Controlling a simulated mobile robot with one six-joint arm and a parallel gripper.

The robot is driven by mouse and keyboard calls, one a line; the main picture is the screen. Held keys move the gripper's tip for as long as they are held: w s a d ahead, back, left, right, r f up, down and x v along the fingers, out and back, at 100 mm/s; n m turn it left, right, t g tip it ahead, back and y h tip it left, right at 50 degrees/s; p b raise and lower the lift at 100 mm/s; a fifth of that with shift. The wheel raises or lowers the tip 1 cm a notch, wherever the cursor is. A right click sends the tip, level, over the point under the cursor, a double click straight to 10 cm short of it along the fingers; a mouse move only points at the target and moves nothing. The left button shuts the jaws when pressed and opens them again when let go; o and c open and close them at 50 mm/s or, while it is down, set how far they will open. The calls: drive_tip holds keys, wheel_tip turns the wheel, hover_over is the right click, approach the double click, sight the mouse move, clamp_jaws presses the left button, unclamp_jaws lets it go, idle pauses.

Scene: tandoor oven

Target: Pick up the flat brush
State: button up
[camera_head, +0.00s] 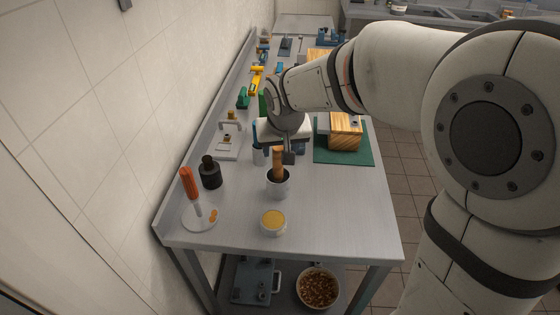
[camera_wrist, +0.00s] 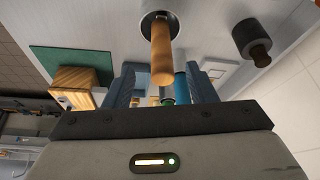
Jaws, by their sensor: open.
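A light wooden handle (camera_head: 278,162), which looks like the flat brush's, stands upright in a small metal cup (camera_head: 278,188) on the steel table. Its lower end is hidden inside the cup, so no bristles show. In the wrist view the handle (camera_wrist: 161,62) points from the cup (camera_wrist: 158,20) toward my gripper. My gripper (camera_wrist: 160,88) is open, with its two blue-grey fingers apart on either side of the handle's free end. It is not closed on the handle. In the head view my gripper (camera_head: 285,152) is just behind and beside the handle's top.
A white dish (camera_head: 200,222) with an orange-handled tool (camera_head: 189,183) stands left, near a dark bottle (camera_head: 210,174). A bowl of yellow contents (camera_head: 273,222) stands in front. A wooden block (camera_head: 346,132) sits on a green mat (camera_head: 330,155) behind right. The table's front right is clear.

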sight(278, 160)
drive_tip(key=p+x, duration=0.1)
drive_tip(key=x, duration=0.6)
drive_tip(key=shift+w+a+f+p, duration=0.15)
drive_tip(key=shift+w+f+p, duration=0.15)
drive_tip(key=shift+p, duration=0.05)
drive_tip(key=shift+c, duration=0.5)
drive_tip(key=c, duration=1)
wheel_tip(278, 160, up, 10)
drive_tip(key=shift+r+b, duration=0.1)
drive_tip(key=shift+b, duration=0.5)
